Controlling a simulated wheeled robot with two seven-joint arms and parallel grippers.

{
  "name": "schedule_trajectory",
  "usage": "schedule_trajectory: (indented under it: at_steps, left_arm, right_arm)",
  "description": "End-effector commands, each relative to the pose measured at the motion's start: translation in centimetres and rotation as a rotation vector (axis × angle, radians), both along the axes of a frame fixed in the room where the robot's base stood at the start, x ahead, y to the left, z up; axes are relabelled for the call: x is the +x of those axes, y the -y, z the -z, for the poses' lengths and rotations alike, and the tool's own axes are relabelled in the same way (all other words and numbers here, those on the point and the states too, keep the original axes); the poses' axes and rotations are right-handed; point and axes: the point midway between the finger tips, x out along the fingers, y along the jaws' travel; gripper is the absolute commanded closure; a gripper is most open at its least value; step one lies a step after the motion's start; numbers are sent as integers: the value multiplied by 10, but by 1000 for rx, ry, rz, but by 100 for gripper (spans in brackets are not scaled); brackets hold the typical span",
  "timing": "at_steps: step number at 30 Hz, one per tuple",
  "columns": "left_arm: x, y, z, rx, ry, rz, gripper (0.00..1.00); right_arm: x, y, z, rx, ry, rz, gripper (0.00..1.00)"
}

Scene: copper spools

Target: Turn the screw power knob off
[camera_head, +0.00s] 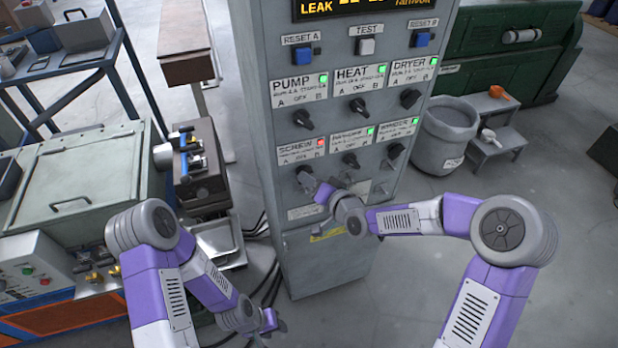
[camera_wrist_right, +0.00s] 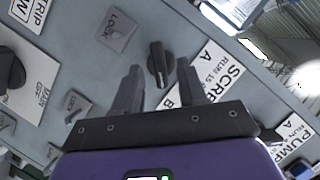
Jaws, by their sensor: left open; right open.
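The SCREW knob (camera_head: 305,171) is a dark knob under the SCREW label (camera_head: 298,151) on the grey cabinet's front; a red lamp (camera_head: 320,143) is lit at that label. In the right wrist view, the black knob (camera_wrist_right: 158,65) lies between the two fingertips, beside the SCREW label (camera_wrist_right: 222,80). My right gripper (camera_head: 322,188) is open at the panel by the knob, holding nothing; whether the fingers touch the knob cannot be told. My left gripper (camera_head: 272,322) is open and empty, low in front of the cabinet.
Other knobs, such as PUMP (camera_head: 303,118) and HEAT (camera_head: 358,105), sit close on the panel, with green lamps. A machine (camera_head: 75,180) stands at left, and a grey bin (camera_head: 445,130) and a step stool (camera_head: 500,140) stand at right. Black cables lie by the cabinet's foot.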

Motion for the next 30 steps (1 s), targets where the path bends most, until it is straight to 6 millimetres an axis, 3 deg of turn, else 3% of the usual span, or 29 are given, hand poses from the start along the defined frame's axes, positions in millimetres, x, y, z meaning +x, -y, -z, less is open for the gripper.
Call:
schedule_trajectory:
  at_steps: [5, 14, 22, 30]
  left_arm:
    - [0, 0, -2, 0, 0, 0, 57]
    - [0, 0, -2, 0, 0, 0, 57]
    - [0, 0, -2, 0, 0, 0, 57]
    - [0, 0, -1, 0, 0, 0, 57]
  right_arm:
    - [12, -8, 4, -1, -1, 1, 58]
    - [14, -9, 5, -1, -1, 1, 58]
    - [13, -9, 5, -1, -1, 1, 98]
    - [13, -9, 5, -9, 3, 0, 100]
